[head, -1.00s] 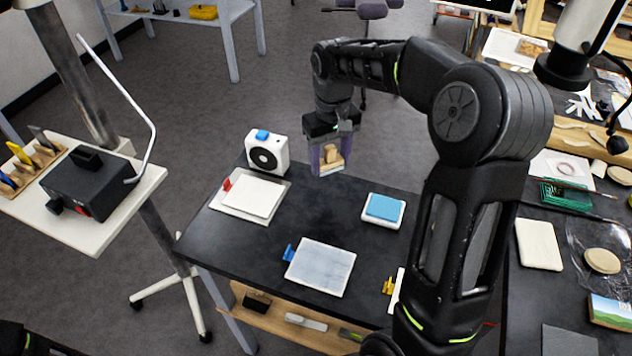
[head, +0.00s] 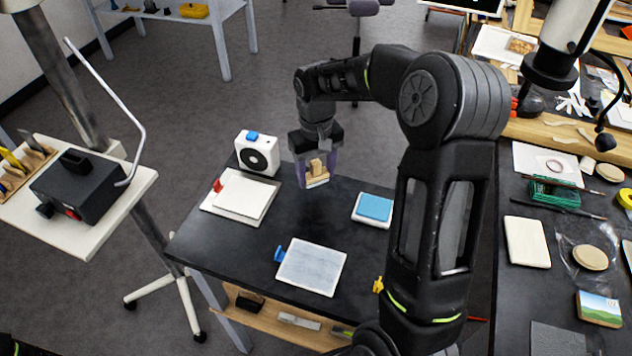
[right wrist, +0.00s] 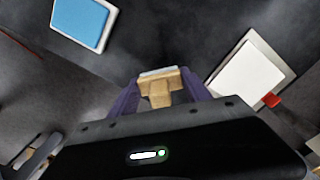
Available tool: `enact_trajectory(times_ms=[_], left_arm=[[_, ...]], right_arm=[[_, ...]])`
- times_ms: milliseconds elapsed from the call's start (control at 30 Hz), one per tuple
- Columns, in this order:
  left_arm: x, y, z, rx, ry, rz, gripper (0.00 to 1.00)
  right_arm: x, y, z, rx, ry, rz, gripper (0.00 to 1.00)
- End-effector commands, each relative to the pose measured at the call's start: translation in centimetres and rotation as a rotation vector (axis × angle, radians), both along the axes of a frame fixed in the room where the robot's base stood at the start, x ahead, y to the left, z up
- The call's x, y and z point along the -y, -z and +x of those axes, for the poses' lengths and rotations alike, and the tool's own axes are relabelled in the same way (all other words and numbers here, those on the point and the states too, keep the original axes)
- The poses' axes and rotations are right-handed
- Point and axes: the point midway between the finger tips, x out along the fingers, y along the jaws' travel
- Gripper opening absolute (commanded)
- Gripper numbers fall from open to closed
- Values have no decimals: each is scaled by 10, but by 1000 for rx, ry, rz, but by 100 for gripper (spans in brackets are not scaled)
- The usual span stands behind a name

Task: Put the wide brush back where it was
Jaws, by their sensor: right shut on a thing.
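The wide brush (head: 316,172) has a light wooden handle and a pale bristle edge. My right gripper (head: 315,178) is shut on it and holds it above the far part of the black table (head: 240,250). In the right wrist view the brush (right wrist: 160,87) sits between the two purple fingers (right wrist: 160,95), its wide end pointing away from the palm. I cannot tell how far it is above the table. My left gripper is not in view.
On the table are a white fan box (head: 258,153), a white pad with red clip (head: 240,195), a grey-white panel with blue clip (head: 311,267) and a blue pad in a white tray (head: 374,208). The table's middle is clear. A cluttered bench (head: 520,290) stands right.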

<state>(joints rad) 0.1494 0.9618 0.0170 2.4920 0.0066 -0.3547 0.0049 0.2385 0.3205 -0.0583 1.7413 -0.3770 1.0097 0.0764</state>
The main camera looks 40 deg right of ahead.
Motion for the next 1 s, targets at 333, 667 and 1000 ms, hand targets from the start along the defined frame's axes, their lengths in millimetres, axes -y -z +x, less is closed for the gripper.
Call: enact_trajectory(times_ms=[333, 667, 1000], left_arm=[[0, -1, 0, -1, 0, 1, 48], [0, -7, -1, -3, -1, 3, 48], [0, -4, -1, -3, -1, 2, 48]], right_arm=[[0, 5, 0, 1, 1, 0, 23], [0, 40, 0, -1, 1, 1, 23], [0, 44, 0, 1, 1, 1, 23]])
